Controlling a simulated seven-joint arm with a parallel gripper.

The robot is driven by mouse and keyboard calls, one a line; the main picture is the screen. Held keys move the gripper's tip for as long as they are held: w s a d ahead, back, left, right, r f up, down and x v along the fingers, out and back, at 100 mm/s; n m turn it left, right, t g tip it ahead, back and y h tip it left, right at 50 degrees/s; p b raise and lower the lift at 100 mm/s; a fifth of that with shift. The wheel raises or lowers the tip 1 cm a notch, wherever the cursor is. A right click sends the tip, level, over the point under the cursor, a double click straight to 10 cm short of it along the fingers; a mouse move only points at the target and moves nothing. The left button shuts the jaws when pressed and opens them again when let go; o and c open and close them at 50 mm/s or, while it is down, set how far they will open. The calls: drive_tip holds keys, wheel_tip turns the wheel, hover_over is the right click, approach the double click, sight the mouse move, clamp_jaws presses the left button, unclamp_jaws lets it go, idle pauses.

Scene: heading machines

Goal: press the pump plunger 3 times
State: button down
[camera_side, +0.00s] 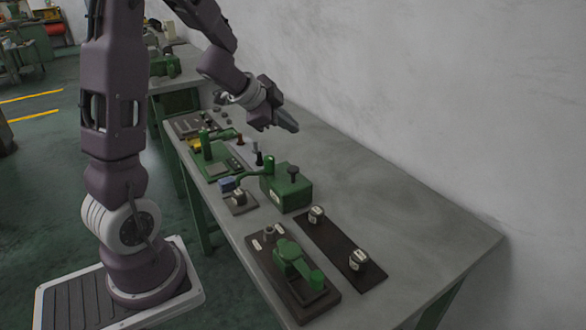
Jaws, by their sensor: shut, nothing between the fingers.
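A green box-shaped pump body (290,194) stands on the grey bench near its middle. A dark plunger knob (293,171) stands up from its top. I take this knob for the pump plunger; it appears raised above the box. My gripper (294,127) is shut and empty. It hangs in the air above and behind the pump in the picture, with its fingers pointing down to the right. It is apart from the knob.
A dark base (318,304) with a green lever device (290,258) stands in front. Another green machine (212,160) and a blue block (227,184) stand to the left. The bench's right side (430,215) is clear up to the wall.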

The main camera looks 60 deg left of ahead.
approach(296, 167)
drive_tip(key=shift+w+a+f, duration=0.1)
drive_tip(key=shift+w+f, duration=0.3)
drive_tip(key=shift+w, duration=0.45)
drive_tip(key=shift+w+a+f, duration=0.15)
drive_tip(key=shift+w+f, duration=0.3)
drive_tip(key=shift+w, duration=0.45)
drive_tip(key=shift+w+a+f, duration=0.1)
drive_tip(key=shift+w+f, duration=0.3)
drive_tip(key=shift+w, duration=0.45)
drive_tip(key=shift+f, duration=0.1)
drive_tip(key=shift+f, duration=0.3)
drive_tip(key=shift+f, duration=0.95)
idle(0.5)
drive_tip(key=shift+r, duration=1.35)
drive_tip(key=shift+r, duration=2.55)
